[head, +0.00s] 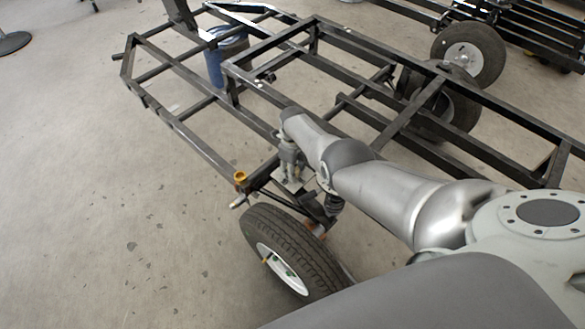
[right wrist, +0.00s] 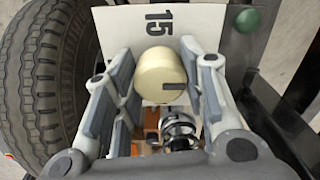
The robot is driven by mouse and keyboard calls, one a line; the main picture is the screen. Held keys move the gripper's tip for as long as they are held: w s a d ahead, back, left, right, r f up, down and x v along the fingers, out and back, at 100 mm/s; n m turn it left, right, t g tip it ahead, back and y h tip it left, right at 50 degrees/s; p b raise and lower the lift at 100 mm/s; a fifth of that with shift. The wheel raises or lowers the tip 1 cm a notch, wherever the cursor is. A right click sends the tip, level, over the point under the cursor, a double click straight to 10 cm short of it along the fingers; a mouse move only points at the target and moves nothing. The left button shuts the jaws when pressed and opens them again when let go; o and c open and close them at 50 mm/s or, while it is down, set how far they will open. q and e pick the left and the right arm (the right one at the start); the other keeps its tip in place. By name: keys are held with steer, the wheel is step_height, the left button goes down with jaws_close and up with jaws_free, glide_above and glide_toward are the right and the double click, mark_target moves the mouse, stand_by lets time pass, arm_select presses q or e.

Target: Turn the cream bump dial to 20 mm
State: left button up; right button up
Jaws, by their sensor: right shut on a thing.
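The cream bump dial (right wrist: 160,72) is a round cream knob with a short dark mark on its face, toward the lower right in the right wrist view. My right gripper (right wrist: 163,82) is shut on it, with a finger on either side. Behind the dial is a white plate (right wrist: 118,32) with a rotated black "15" above the knob. No 20 label shows; the fingers hide part of the plate. In the head view my right gripper (head: 291,165) points down by the front wheel, and the dial cannot be made out there. My left gripper is not in view.
A black frame (head: 180,127) stretches across the head view. A tyre (head: 290,252) stands close to the right gripper and fills the left of the wrist view (right wrist: 38,85). A green knob (right wrist: 248,19) and a yellow cap (head: 240,177) are nearby. Open floor lies left.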

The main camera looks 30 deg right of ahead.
steer(key=shift+d, duration=0.15)
steer(key=o, duration=1)
steer(key=shift+r, duration=0.2)
step_height(320, 180, up, 12)
steer(key=shift+f, duration=0.15)
steer(key=shift+f, duration=0.1)
stand_by(0.5)
